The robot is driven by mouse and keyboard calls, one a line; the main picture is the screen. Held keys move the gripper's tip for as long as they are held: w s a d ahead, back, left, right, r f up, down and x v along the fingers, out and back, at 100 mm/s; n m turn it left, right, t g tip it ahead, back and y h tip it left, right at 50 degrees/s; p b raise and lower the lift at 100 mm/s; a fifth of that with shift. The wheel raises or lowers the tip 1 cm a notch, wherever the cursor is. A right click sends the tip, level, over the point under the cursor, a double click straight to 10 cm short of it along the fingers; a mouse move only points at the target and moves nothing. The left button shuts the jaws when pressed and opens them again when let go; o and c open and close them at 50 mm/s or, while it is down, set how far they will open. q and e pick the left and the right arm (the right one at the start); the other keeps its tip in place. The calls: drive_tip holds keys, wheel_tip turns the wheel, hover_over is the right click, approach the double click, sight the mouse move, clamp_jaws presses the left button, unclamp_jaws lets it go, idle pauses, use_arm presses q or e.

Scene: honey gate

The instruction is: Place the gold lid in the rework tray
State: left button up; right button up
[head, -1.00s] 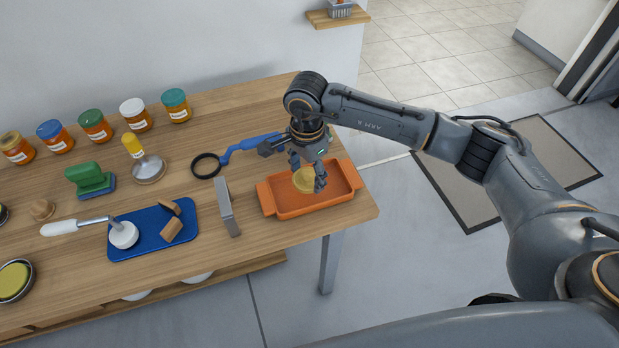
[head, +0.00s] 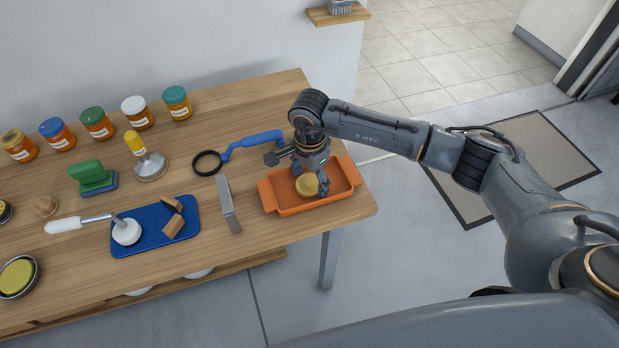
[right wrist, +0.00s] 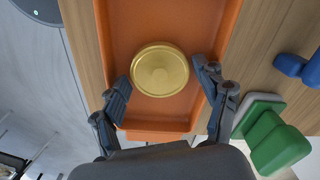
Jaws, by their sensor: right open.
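The gold lid (head: 307,184) lies in the orange tray (head: 266,197) at the right end of the wooden table. In the right wrist view the gold lid (right wrist: 160,69) rests flat on the floor of the orange tray (right wrist: 117,25), apart from its walls. My right gripper (head: 308,183) is over the tray. In the right wrist view its fingers (right wrist: 164,87) are spread to either side of the lid's near edge, with nothing held between them. My left gripper is not in view.
A blue mat (head: 150,240) holds several small things. Several honey jars (head: 98,123) line the back. The table's right edge is close to the tray.

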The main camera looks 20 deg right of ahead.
sight(310, 184)
drive_tip(key=shift+r, duration=0.1)
drive_tip(key=shift+r, duration=0.2)
wheel_tip(310, 184, up, 12)
drive_tip(key=b, duration=0.2)
drive_tip(key=shift+f, duration=0.15)
